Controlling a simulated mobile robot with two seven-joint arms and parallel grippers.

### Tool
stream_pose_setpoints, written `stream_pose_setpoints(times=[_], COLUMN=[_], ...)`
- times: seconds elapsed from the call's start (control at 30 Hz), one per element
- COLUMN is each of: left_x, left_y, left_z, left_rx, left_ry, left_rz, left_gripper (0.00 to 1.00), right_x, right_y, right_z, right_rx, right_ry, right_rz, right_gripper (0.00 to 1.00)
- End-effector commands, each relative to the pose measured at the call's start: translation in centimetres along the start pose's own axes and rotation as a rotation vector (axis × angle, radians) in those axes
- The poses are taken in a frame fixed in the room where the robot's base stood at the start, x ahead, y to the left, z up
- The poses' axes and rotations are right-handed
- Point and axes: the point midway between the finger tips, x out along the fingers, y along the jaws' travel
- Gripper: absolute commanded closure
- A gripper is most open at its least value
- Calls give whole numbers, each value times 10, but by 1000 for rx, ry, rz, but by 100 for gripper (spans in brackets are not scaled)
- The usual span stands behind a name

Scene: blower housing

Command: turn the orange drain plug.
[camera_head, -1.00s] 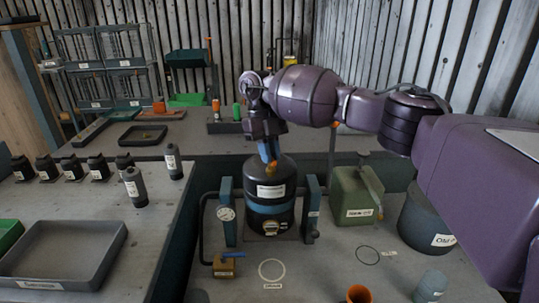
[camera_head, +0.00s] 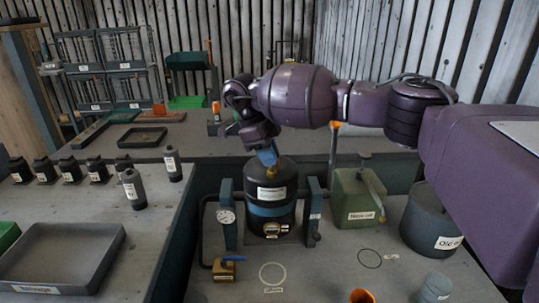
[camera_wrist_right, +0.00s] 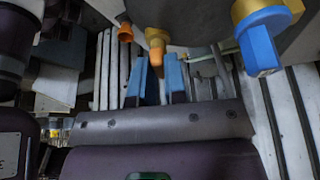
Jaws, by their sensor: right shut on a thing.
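The orange drain plug (camera_wrist_right: 155,42) shows in the right wrist view as a short orange piece at the tips of the two blue fingers. My right gripper (camera_wrist_right: 156,70) is shut on it. In the head view my right gripper (camera_head: 268,157) points down at the top of the dark tank (camera_head: 284,190), which has a blue band. A small orange bit (camera_head: 270,172) shows at the fingertips there; the fingers partly hide it. My left gripper is in neither view.
A brass valve with a blue handle (camera_wrist_right: 262,45) is near the gripper in the wrist view. Blue posts (camera_head: 228,215) flank the tank. A green canister (camera_head: 357,200) and a dark bin (camera_head: 428,222) stand to the right. A grey tray (camera_head: 60,255) lies at the left.

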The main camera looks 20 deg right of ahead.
Motion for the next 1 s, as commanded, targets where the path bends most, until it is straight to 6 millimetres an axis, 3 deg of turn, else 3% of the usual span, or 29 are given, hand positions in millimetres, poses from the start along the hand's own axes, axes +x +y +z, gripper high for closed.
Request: stream_pose_setpoints(times=[0.7, 0.73, 0.87, 0.9, 1.0], left_x=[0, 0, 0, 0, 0], left_y=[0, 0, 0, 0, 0], left_z=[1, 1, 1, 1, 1], left_rx=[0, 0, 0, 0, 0], left_ry=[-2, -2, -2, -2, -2], left_rz=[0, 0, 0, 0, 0], left_gripper=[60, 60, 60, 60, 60], right_x=[-1, -1, -1, -1, 0], right_y=[0, 0, 0, 0, 0], right_z=[0, 0, 0, 0, 0], right_rx=[-71, -70, -70, -70, -70], right_ry=[-3, -3, -3, -2, -2], right_rz=[-31, -31, -30, -30, -30], right_gripper=[100, 86, 66, 62, 62])
